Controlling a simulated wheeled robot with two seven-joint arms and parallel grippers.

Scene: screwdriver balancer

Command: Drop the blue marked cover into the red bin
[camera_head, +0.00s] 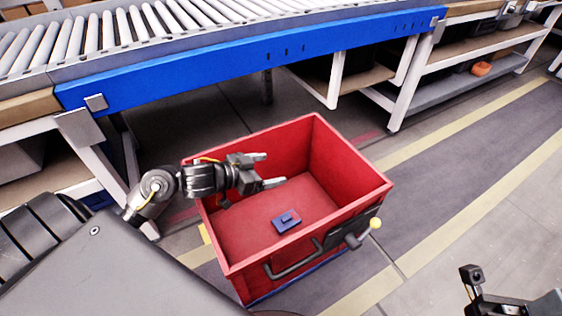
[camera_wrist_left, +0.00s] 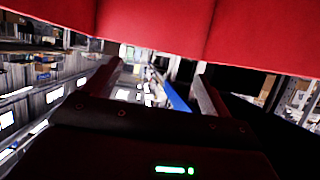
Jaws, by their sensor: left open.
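The red bin (camera_head: 228,228) stands on the floor in front of the conveyor. The blue marked cover (camera_head: 287,221) lies inside it on the bin's floor, with a dark mark on top. My left gripper (camera_head: 274,170) is over the bin's opening, open and empty, its fingers pointing right. The cover lies below the gripper and apart from it. The left wrist view shows the two spread fingers (camera_wrist_left: 152,85) with nothing between them and the red bin (camera_wrist_left: 160,25) across the top. Part of my right arm shows at the lower right of the head view; its fingertips cannot be made out.
A roller conveyor with a blue side rail (camera_head: 250,68) runs behind the bin. Shelving (camera_head: 460,70) stands at the back right. The floor to the right is clear.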

